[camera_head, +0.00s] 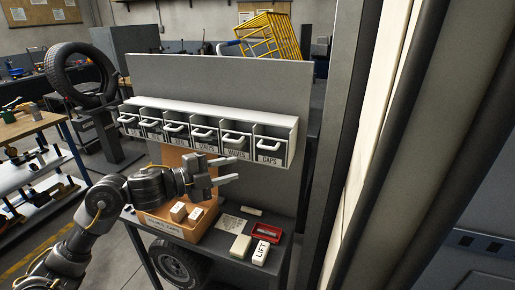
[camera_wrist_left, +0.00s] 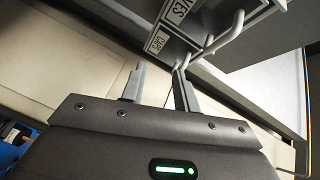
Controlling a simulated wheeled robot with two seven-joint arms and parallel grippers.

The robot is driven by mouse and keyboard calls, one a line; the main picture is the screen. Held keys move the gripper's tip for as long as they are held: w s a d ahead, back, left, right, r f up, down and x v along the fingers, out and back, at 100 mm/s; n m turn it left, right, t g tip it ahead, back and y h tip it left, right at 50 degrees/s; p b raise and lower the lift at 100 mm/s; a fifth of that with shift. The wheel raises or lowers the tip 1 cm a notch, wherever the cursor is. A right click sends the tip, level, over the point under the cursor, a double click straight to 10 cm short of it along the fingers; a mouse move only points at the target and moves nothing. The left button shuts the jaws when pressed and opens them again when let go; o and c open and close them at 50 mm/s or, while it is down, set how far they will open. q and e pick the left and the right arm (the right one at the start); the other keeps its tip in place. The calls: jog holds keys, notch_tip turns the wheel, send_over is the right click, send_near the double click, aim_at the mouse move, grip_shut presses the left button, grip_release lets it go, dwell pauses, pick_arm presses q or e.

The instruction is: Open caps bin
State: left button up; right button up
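The caps bin (camera_head: 269,159) is at the right end of a row of labelled bins under a white shelf, with a pale loop handle (camera_head: 270,146) on its front. It looks shut, level with the other bins. My left gripper (camera_head: 237,168) is open and empty, in front of and a little below the valves bin (camera_head: 236,155), left of the caps handle. In the left wrist view the open fingers (camera_wrist_left: 160,80) point towards the CAPS label (camera_wrist_left: 156,42). One fingertip is close to a pale handle; I cannot tell whether they touch. My right gripper is not in view.
Below the bins is a grey bench (camera_head: 206,250) with an orange-brown box (camera_head: 160,215), a red tray (camera_head: 266,232) and a white block marked LIFT (camera_head: 261,252). A grey panel (camera_head: 220,85) backs the bins. A tall post (camera_head: 335,150) stands to the right.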

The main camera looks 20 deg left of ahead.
aim_at(260, 147)
pick_arm(q)
notch_tip(260, 147, up, 6)
jog(key=s+a+m+g+h, duration=0.1)
jog(key=a+m+g, duration=0.1)
jog(key=m, duration=0.2)
jog(key=p+x, duration=0.2)
jog(key=x, duration=0.3)
jog(key=p+x, duration=0.1)
jog(key=x, duration=0.4)
jog(key=shift+d+r+p, duration=0.1)
jog(key=shift+r+p, duration=0.1)
jog(key=shift+p, duration=0.15)
jog(key=shift+w+d+f, duration=0.2)
jog(key=shift+w+d, duration=0.1)
jog(key=shift+d, duration=0.05)
grip_shut()
